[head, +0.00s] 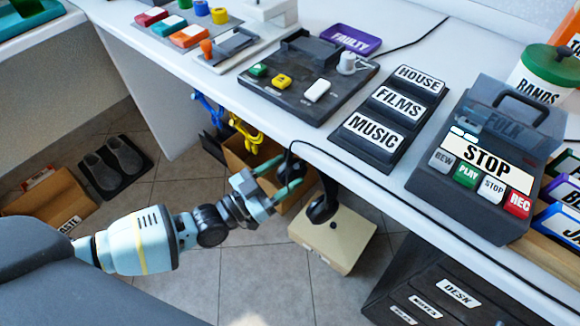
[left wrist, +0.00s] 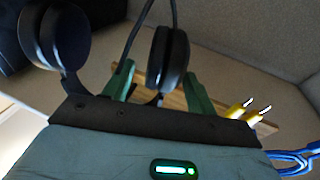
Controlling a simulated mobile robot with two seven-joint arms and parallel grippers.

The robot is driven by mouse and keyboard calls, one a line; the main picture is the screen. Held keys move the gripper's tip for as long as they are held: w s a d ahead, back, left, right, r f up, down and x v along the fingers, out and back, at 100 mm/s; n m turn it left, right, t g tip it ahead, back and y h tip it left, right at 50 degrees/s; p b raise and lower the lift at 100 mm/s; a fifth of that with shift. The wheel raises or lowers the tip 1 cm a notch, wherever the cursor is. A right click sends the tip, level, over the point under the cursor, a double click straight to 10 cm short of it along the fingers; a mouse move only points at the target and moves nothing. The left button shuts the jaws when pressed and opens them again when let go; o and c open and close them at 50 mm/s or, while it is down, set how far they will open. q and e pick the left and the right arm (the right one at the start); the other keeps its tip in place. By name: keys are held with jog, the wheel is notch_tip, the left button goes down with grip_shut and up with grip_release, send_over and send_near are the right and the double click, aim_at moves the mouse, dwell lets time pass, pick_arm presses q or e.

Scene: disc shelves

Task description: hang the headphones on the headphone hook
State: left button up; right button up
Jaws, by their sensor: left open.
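The black headphones (head: 322,206) are below the front edge of the desk, with one ear cup lower right of my left gripper (head: 281,177). In the left wrist view one ear cup (left wrist: 170,58) shows between the two green fingers of my left gripper (left wrist: 158,78), and the other cup (left wrist: 56,36) is to the left. The fingers stand apart, open around the near cup; I cannot tell whether they touch it. The headband is mostly hidden. I cannot make out the headphone hook. My right gripper is not in view.
The white desk (head: 420,215) edge runs just above my gripper, with a black cable along it. A cardboard box (head: 240,155) with yellow and blue cables is behind the gripper. A beige box (head: 335,238) stands on the floor, and dark drawers (head: 450,295) are at right.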

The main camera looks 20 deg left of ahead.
pick_arm(q)
jog(key=v, duration=0.4)
jog(key=shift+s+p, duration=0.1)
jog(key=shift+p, duration=0.2)
jog(key=shift+s+a+f, duration=0.1)
jog(key=shift+s+a, duration=0.3)
jog(key=shift+s, duration=0.15)
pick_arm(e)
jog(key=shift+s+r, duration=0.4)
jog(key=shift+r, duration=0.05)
